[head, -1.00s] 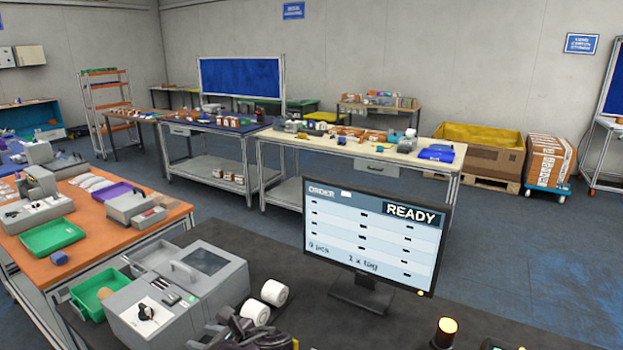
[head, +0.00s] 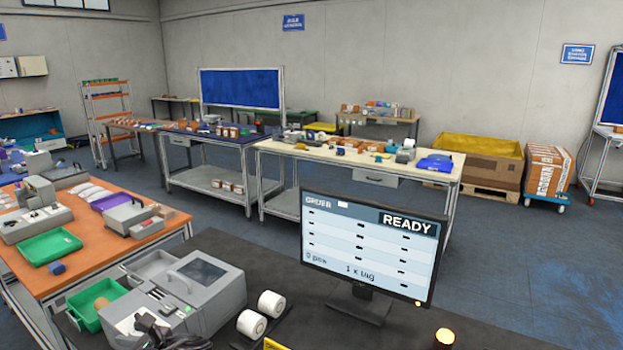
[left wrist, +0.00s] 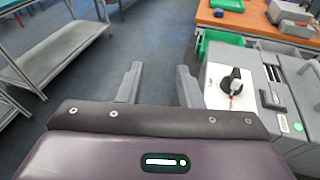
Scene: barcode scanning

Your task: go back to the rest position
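My left gripper (left wrist: 158,76) is open in the left wrist view, with nothing between its two grey fingers but blue floor behind. The grey machine with a black knob (left wrist: 232,88) is close to the right finger; I cannot tell whether they touch. In the head view a dark part of my left arm (head: 168,335) shows at the bottom edge, in front of the same grey machine (head: 212,285). The fingers are hidden there. My right gripper is in neither view.
A monitor (head: 372,247) reading READY stands on the dark table (head: 330,325). Two white rolls (head: 260,314) lie beside the machine. An amber light (head: 445,336) is at the front right. A green bin (head: 97,303) sits left of the machine. An orange table (head: 120,250) stands behind it.

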